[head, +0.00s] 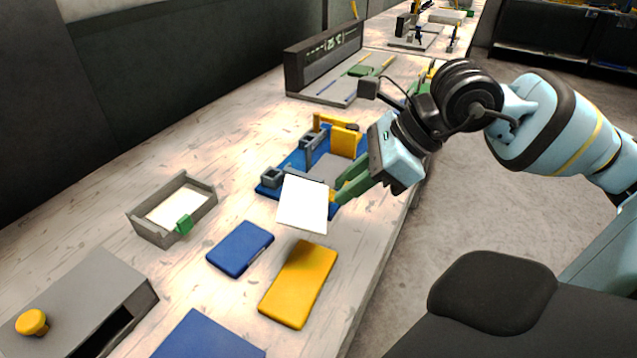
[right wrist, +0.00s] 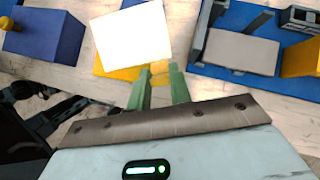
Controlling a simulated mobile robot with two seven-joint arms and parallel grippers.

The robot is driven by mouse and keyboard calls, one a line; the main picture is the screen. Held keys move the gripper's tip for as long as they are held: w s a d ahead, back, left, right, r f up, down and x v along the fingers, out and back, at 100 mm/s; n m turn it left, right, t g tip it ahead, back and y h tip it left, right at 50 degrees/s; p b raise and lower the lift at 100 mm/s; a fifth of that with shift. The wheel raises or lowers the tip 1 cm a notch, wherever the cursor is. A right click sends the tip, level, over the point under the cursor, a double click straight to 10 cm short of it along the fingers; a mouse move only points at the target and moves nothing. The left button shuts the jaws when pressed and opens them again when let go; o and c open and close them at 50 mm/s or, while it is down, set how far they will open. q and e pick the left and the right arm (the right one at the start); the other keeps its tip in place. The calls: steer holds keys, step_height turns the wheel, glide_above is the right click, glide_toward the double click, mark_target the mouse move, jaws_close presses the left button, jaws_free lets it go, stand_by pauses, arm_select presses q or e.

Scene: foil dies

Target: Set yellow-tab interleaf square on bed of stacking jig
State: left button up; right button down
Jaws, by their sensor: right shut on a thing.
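The yellow-tab interleaf is a thin white square sheet (head: 302,206); it also shows in the right wrist view (right wrist: 128,42). Its yellow tab (right wrist: 160,74) is between the green fingers of my right gripper (right wrist: 160,84), which is shut on it. In the head view my right gripper (head: 340,194) holds the sheet above the table, overlapping the near end of the stacking jig. The jig has a blue base (head: 268,189), grey clamps and a yellow block (head: 345,142). Its grey bed (right wrist: 240,51) is bare in the right wrist view, to the right of the sheet. My left gripper is out of view.
A grey tray (head: 150,233) with a white sheet and green tab stands left. A blue block (head: 240,247) and a yellow block (head: 298,284) lie nearer. A grey box (head: 85,292) with yellow knob is at lower left. A dark-backed fixture (head: 322,57) stands behind the jig.

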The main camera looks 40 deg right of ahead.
steer(key=shift+s+d+r+m+h+b, duration=0.2)
steer(key=shift+d+r+m+h+b, duration=0.1)
steer(key=shift+r+m+h+b, duration=0.25)
steer(key=r+m+h+b, duration=0.1)
steer(key=s+r+m+g+b, duration=0.1)
steer(key=s+r+m+h+b, duration=0.1)
steer(key=b, duration=0.1)
steer(key=shift+a+m+g+h, duration=0.35)
steer(key=shift+g, duration=0.05)
steer(key=shift+w+d, duration=0.1)
steer(key=w+d+f+p, duration=0.1)
steer(key=w+d, duration=0.8)
steer(key=w, duration=0.2)
steer(key=shift+w+f, duration=0.15)
steer(key=shift+w, duration=0.25)
